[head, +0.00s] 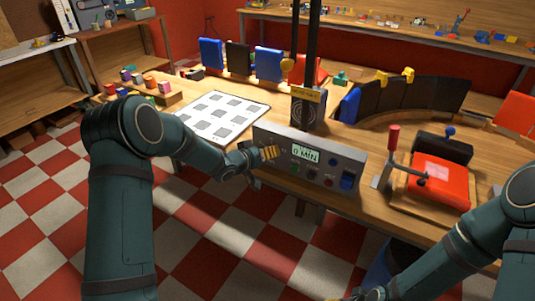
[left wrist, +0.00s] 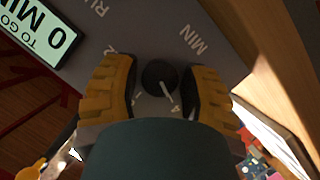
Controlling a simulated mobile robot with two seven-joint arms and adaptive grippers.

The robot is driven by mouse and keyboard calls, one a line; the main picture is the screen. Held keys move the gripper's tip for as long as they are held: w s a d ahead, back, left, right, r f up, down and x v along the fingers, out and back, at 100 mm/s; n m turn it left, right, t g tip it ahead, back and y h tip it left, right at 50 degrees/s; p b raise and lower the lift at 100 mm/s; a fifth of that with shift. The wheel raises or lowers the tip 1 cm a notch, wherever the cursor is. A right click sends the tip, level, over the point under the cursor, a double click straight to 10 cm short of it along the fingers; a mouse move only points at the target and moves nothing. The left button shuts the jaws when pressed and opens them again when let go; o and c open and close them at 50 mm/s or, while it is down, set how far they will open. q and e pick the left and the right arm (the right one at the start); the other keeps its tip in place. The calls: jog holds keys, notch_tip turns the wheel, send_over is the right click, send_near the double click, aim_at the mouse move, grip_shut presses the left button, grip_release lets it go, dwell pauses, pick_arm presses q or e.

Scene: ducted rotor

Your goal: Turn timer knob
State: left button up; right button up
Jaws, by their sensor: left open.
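The timer panel (head: 333,180) is a grey box on the front of the bench. Its display (head: 306,154) reads 0 MIN. In the left wrist view the timer knob (left wrist: 160,77) is small, round and dark, with a pale pointer line towards the lower right. My left gripper (head: 268,153) is at the panel's left end and hides the knob in the head view. In the left wrist view its yellow fingers (left wrist: 160,92) are open, one on each side of the knob; contact cannot be told. Only a yellow bit of my right gripper (head: 352,296) shows at the bottom edge.
Right of the display the panel has several buttons and a blue switch (head: 347,181). A red press (head: 438,188) with a lever stands to the right. A white board with grey squares (head: 224,115) lies behind my left forearm. A dark post (head: 306,70) rises behind the panel.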

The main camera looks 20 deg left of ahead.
pick_arm(q)
grip_shut()
jog(key=shift+f+m+y+b, duration=0.15)
jog(key=shift+m+y+b, duration=0.25)
jog(key=shift+m+b, duration=0.45)
jog(key=shift+d+m+y+b, duration=0.15)
jog(key=shift+m+y+b, duration=0.5)
jog(key=shift+b, duration=0.35)
jog(key=shift+m+y, duration=0.35)
jog(key=shift+m, duration=0.25)
jog(key=shift+m+t+y, duration=0.3)
jog(key=shift+m+y, duration=0.4)
jog(key=shift+m, duration=0.3)
jog(key=m+t+y, duration=0.1)
jog(key=m+y, duration=0.1)
jog(key=m, duration=0.1)
jog(key=shift+s, duration=0.1)
